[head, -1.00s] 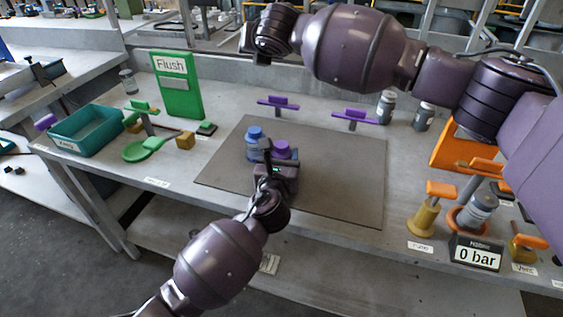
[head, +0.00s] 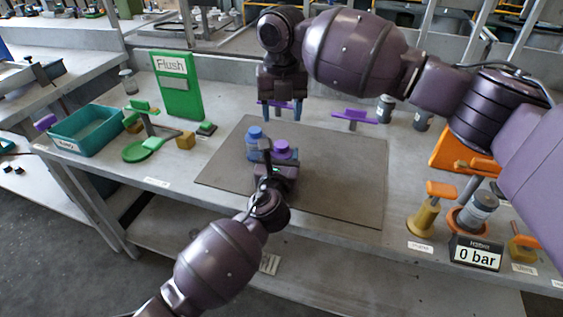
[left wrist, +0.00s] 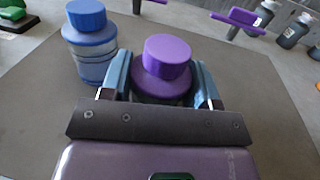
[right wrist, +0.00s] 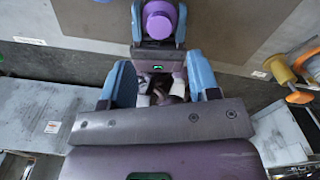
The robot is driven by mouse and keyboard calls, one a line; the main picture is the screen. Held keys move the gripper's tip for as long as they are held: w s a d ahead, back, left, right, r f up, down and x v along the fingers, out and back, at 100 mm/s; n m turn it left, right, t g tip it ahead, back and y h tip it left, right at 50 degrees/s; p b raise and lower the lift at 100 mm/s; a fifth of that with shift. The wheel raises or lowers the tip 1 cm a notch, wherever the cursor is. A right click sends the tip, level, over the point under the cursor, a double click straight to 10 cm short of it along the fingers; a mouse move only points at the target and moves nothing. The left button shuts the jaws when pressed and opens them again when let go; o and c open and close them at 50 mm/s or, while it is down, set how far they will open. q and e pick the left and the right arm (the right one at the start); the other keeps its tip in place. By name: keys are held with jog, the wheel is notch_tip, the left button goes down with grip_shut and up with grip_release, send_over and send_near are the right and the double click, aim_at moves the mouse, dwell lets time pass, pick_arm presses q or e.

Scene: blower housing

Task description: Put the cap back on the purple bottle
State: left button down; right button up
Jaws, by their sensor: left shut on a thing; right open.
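The purple bottle (left wrist: 160,88) stands on the grey-brown mat (head: 340,185), with a purple cap (left wrist: 167,54) on top of it. I cannot tell whether the cap is screwed down or only resting. The cap also shows in the head view (head: 282,146) and from above in the right wrist view (right wrist: 158,20). My left gripper (head: 277,160) is shut on the bottle below the cap, one finger on each side. My right gripper (head: 283,108) is open and empty, fingers pointing down, above and behind the bottle in the head view.
A blue-capped bottle (left wrist: 90,45) stands close to the left of the purple bottle. Purple-handled fixtures (head: 350,114) and grey bottles (head: 385,108) are behind the mat. A teal bin (head: 85,130) is at left; a pressure display (head: 476,253) at right. The mat's right part is clear.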

aim_at(282, 144)
jog(key=shift+f, duration=0.1)
jog(key=shift+f, duration=3.95)
jog(key=c, duration=0.9)
jog(key=m, duration=0.4)
jog(key=shift+m, duration=0.3)
jog(key=shift+c, duration=0.2)
jog(key=m, duration=0.5)
jog(key=shift+d, duration=0.1)
jog(key=o, duration=1)
